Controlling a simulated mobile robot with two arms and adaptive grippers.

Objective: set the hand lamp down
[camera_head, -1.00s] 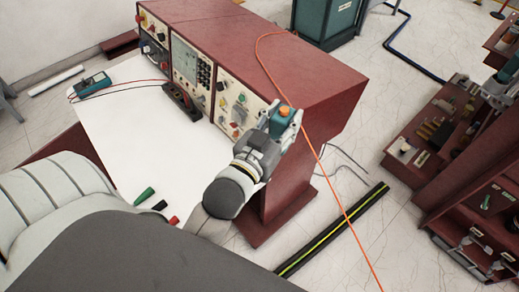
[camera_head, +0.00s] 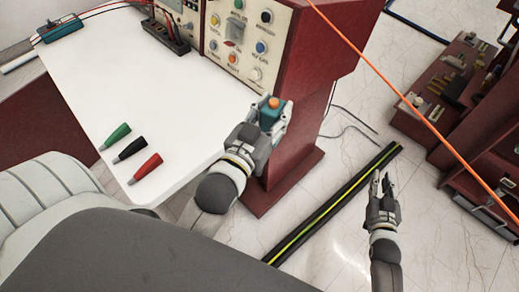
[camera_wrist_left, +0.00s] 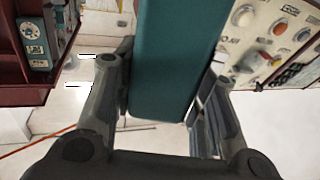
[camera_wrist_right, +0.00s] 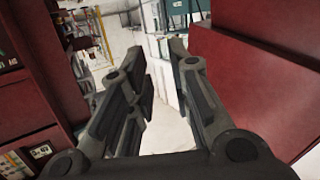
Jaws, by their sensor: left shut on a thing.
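The hand lamp is a teal block (camera_head: 269,116) with an orange knob on top. My left gripper (camera_head: 275,118) is shut on it and holds it at the right edge of the white worktop, by the red console's front. In the left wrist view the teal lamp body (camera_wrist_left: 172,60) fills the space between the two fingers. My right gripper (camera_head: 383,180) is open and empty, over the floor to the right of the console. The right wrist view shows its fingers (camera_wrist_right: 155,75) apart with nothing between them. The lamp's underside is hidden.
The white worktop (camera_head: 150,85) is clear in the middle. Green (camera_head: 117,135), black (camera_head: 130,149) and red (camera_head: 147,167) plugs lie at its near edge. A meter (camera_head: 58,29) is at the far left. The console (camera_head: 295,45) stands behind; an orange cable (camera_head: 400,92) crosses the right side.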

